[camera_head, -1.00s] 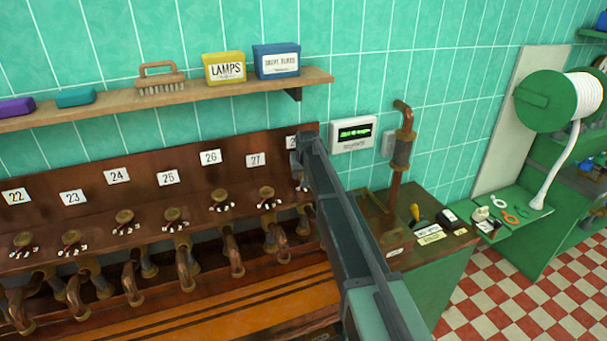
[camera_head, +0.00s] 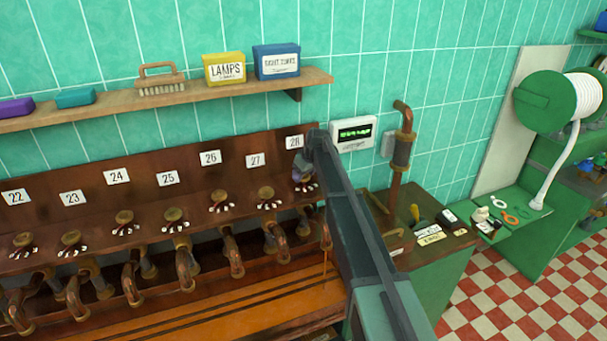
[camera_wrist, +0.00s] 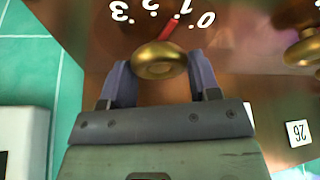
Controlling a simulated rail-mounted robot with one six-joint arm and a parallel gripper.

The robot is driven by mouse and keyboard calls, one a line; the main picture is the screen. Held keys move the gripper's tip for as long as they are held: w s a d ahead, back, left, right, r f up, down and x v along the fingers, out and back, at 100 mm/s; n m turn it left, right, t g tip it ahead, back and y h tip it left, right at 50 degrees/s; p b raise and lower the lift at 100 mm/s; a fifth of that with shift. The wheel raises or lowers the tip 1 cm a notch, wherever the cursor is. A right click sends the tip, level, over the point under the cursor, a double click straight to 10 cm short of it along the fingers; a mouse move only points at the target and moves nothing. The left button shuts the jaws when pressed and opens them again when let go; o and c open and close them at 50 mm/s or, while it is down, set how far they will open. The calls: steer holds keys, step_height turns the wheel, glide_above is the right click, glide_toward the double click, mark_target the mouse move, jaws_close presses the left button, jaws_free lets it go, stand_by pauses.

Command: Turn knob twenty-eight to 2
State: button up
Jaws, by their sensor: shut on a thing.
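Knob twenty-eight (camera_wrist: 160,60) is a round brass knob at the right end of the row, below the 28 label (camera_head: 294,142). In the wrist view it sits between the two purple fingers of my gripper (camera_wrist: 159,66), which is shut on it. A red pointer (camera_wrist: 170,36) comes out from behind the knob and aims near the 1 on a dial of white digits 0 to 3 (camera_wrist: 165,10), seen upside down. In the head view my gripper (camera_head: 301,172) and arm hide most of this knob.
Knob twenty-seven (camera_head: 266,194) is the neighbour to the left, with its label (camera_head: 256,160) above. Several more knobs and bent copper pipes run left. A shelf (camera_head: 200,88) with boxes and a brush hangs above. A display box (camera_head: 353,133) and upright pipe (camera_head: 400,155) stand right.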

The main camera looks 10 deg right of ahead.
steer(key=n, duration=0.2)
steer(key=n+g+y, duration=0.1)
steer(key=n, duration=0.2)
steer(key=shift+g, duration=0.3)
steer(key=shift+n, duration=0.3)
steer(key=o, duration=0.9)
steer(key=shift+d, duration=0.1)
steer(key=p+v, duration=1)
steer(key=shift+d+r, duration=0.2)
steer(key=shift+r, duration=0.15)
